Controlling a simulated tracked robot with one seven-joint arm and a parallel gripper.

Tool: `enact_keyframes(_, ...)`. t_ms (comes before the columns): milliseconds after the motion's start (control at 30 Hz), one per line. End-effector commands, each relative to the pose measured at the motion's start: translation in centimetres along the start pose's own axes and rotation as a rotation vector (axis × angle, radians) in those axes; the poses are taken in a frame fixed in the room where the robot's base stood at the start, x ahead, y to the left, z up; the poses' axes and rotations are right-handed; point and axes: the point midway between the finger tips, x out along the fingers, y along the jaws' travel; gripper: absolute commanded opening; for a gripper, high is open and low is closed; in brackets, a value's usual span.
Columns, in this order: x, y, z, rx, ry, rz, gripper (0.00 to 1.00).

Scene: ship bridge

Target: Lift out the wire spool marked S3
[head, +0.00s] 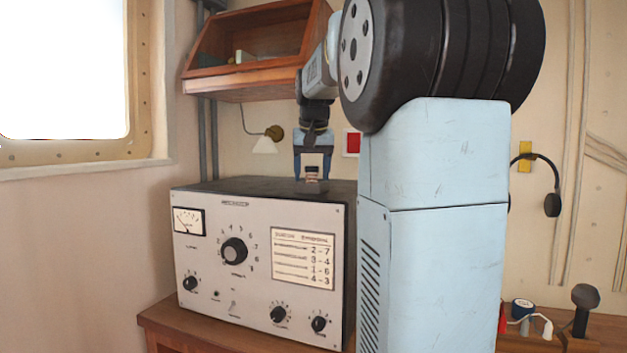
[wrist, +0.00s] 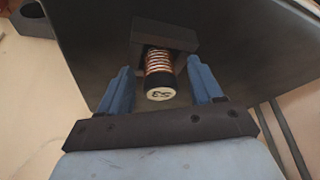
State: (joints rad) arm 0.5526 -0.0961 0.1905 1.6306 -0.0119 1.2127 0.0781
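The wire spool marked S3 (wrist: 159,72) has copper windings, black ends and a white cap with "S3" that faces the wrist camera. It stands in a dark block-like holder (wrist: 178,35) on top of the grey instrument box (head: 262,260). In the head view the spool (head: 312,173) shows small on the box top. My gripper (head: 312,164) is above the box, with its blue fingers on either side of the spool. The wrist view shows gaps between the spool and both fingers of my gripper (wrist: 160,75), so it is open and empty.
A wooden wall shelf (head: 245,90) hangs behind and above the box. A small wall lamp (head: 265,144) is close behind my gripper. A headset (head: 551,204) hangs at right. A blue-capped roll (head: 522,309) and a dark-knobbed handle (head: 585,297) are at lower right.

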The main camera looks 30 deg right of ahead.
Motion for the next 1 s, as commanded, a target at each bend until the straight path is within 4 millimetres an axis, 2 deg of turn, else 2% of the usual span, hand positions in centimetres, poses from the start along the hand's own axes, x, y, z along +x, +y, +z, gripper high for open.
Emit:
enact_keyframes(67, 0.1, 0.0, 0.0, 0.000, -0.002, 0.000, 0.54)
enact_keyframes(533, 0.1, 0.0, 0.0, 0.000, -0.003, -0.001, 0.10)
enact_keyframes(833, -0.2, 0.0, -0.1, 0.000, -0.001, -0.001, 0.10)
enact_keyframes(1000, -2.0, 0.0, -0.9, 0.000, 0.001, -0.001, 0.09)
